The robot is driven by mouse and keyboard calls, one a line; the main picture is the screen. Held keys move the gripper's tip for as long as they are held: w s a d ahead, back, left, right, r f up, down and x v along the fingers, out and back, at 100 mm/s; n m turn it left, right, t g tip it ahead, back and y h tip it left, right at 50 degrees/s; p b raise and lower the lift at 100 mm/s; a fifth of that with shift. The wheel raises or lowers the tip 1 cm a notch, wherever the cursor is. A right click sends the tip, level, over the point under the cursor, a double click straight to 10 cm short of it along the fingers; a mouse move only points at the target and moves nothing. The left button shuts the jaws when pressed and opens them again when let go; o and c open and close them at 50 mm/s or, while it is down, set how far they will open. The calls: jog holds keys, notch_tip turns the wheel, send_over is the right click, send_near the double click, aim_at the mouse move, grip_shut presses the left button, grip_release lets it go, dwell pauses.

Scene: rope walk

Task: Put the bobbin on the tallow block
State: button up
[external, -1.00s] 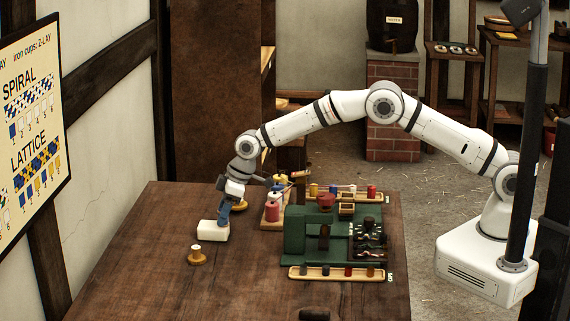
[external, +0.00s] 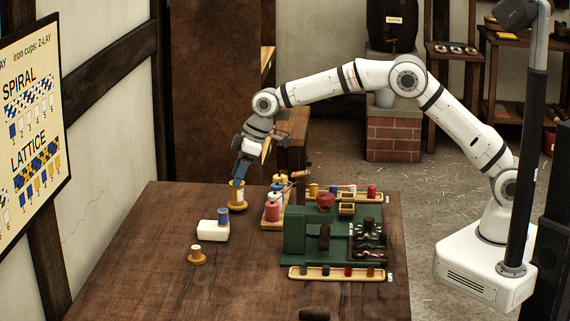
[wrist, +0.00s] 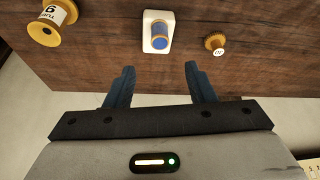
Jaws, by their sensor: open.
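The blue bobbin (external: 223,216) stands upright on the white tallow block (external: 212,232), towards the block's far right end. In the wrist view the bobbin (wrist: 160,32) lies over the pale block (wrist: 149,17), ahead of my fingers. My gripper (external: 239,182) is open and empty, raised behind and to the right of the block, clear of the bobbin. Its two blue fingers show spread apart in the wrist view (wrist: 160,67). In the external view the fingers partly cover a larger yellow spool.
The larger yellow spool (external: 237,206) with a white label stands behind the block. A small yellow spool (external: 197,256) stands in front of it. A rack of coloured spools (external: 272,213) and a green machine (external: 295,231) are to the right. The table's left side is clear.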

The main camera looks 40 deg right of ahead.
jog(key=s+d+r+m+h, duration=0.15)
jog(key=d+r, duration=0.25)
jog(key=d, duration=0.5)
jog(key=s+d+r+m, duration=0.2)
jog(key=s+d+r, duration=0.1)
jog(key=d, duration=0.7)
jog(key=s+d+r+m, duration=0.2)
jog(key=d+r, duration=0.2)
jog(key=d, duration=0.5)
jog(key=s+d+f+m+h, duration=0.1)
jog(key=s+d+f+m, duration=0.1)
jog(key=s+d, duration=0.8)
jog(key=s+d+f+m+h, duration=0.1)
jog(key=s+d+f+m, duration=0.1)
jog(key=s+d, duration=0.9)
jog(key=s+m, duration=0.1)
jog(key=s, duration=0.2)
jog(key=shift+s+m, duration=0.35)
jog(key=shift+s, duration=0.05)
